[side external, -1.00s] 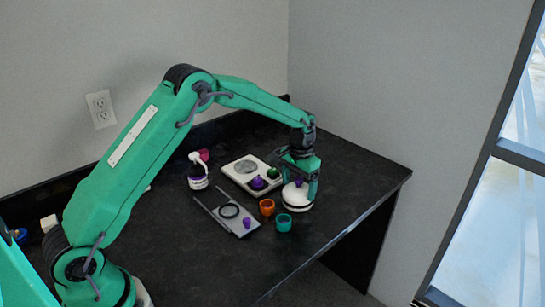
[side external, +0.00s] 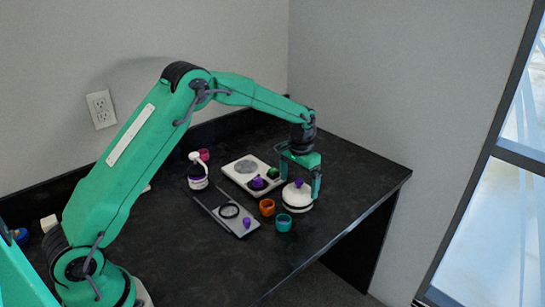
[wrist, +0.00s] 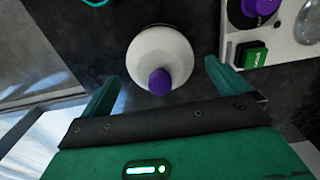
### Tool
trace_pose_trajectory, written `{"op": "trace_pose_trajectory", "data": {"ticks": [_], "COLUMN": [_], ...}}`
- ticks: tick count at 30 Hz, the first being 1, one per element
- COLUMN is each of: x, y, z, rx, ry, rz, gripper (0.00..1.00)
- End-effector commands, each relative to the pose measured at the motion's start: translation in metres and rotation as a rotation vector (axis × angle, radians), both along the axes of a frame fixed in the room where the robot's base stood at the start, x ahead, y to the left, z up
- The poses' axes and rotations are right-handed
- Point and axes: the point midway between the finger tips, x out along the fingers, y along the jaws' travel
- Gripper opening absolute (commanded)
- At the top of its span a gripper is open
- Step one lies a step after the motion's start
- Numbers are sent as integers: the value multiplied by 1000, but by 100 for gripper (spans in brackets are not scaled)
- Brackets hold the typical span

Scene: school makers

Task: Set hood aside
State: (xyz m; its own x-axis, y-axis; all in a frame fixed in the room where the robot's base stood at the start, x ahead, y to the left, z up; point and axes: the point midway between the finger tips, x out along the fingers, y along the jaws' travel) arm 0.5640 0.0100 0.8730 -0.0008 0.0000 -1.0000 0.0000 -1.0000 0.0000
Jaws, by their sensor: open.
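The hood (side external: 298,197) is a white, dome-like piece with a purple knob on top. It stands upright on the black table near the right side. In the wrist view the hood (wrist: 161,55) lies just beyond and between my fingers, its purple knob towards me. My gripper (side external: 301,184) is open above and around the hood's top. In the wrist view my gripper (wrist: 160,85) shows its two green fingers spread wide, apart from the hood on both sides.
A white scale-like device (side external: 237,170) with purple and green knobs stands left of the hood. An orange cup (side external: 267,208) and a teal cup (side external: 283,223) stand close by. The table's front right is clear.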

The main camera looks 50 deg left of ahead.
Motion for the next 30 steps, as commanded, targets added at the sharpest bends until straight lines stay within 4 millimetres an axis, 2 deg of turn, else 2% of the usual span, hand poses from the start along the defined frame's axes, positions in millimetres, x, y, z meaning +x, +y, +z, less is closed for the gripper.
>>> {"op": "trace_pose_trajectory", "data": {"ticks": [12,18,24,30], "x": [1,1,0,0], "y": [0,0,0,0], "z": [66,92,106,108], "rx": [0,0,0,0], "ry": [-5,-3,-2,-1], "rz": [0,0,0,0], "gripper": [100,100,100,100]}}
